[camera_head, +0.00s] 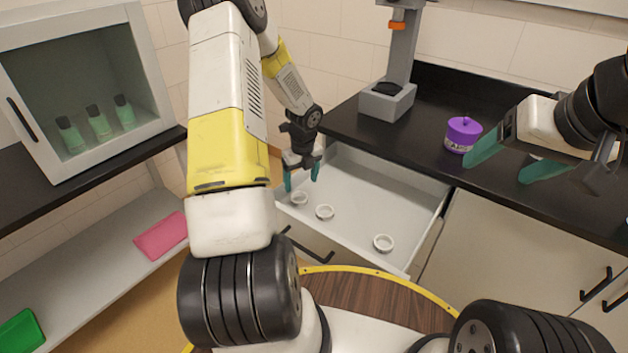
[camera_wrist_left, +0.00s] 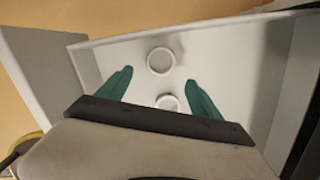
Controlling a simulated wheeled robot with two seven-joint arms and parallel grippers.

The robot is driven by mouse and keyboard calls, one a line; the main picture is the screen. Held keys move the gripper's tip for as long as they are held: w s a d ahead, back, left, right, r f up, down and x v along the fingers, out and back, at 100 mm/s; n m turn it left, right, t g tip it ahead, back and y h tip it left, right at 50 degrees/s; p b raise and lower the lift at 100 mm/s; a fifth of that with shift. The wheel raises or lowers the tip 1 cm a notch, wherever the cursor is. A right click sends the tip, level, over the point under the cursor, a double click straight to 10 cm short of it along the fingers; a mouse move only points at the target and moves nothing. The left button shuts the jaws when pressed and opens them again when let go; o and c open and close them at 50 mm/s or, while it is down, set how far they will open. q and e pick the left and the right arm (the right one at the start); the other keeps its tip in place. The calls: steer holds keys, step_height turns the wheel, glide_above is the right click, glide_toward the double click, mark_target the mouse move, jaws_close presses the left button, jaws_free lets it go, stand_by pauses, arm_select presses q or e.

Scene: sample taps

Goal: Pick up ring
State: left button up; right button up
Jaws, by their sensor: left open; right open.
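Three small white rings lie in the open white drawer (camera_head: 375,185). One is the left ring (camera_head: 299,199), one the middle ring (camera_head: 325,212), and one the right ring (camera_head: 383,243). My left gripper (camera_head: 302,182) is open and points down into the drawer, just above the left ring. In the left wrist view, one ring (camera_wrist_left: 160,61) lies just beyond and between the open teal fingertips (camera_wrist_left: 156,80). Another ring (camera_wrist_left: 168,102) lies nearer, partly hidden by the gripper body. My right gripper (camera_head: 508,163) is open and empty over the black counter at the right.
A glass-fronted cabinet (camera_head: 85,85) holding green bottles is at the left. A pink item (camera_head: 160,236) and a green item (camera_head: 20,332) lie on the lower shelf. Drawer walls surround the rings.

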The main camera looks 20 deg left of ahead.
mark_target(299, 194)
arm_select(q)
steer(key=f, duration=0.2)
steer(key=a+f, duration=0.1)
steer(key=f, duration=0.2)
steer(key=w+f, duration=0.1)
steer(key=f, duration=0.1)
steer(key=shift+a+f, duration=0.15)
steer(key=shift+f, duration=0.25)
steer(key=c, duration=1.4)
steer(key=shift+w+r, duration=0.1)
steer(key=shift+r, duration=0.05)
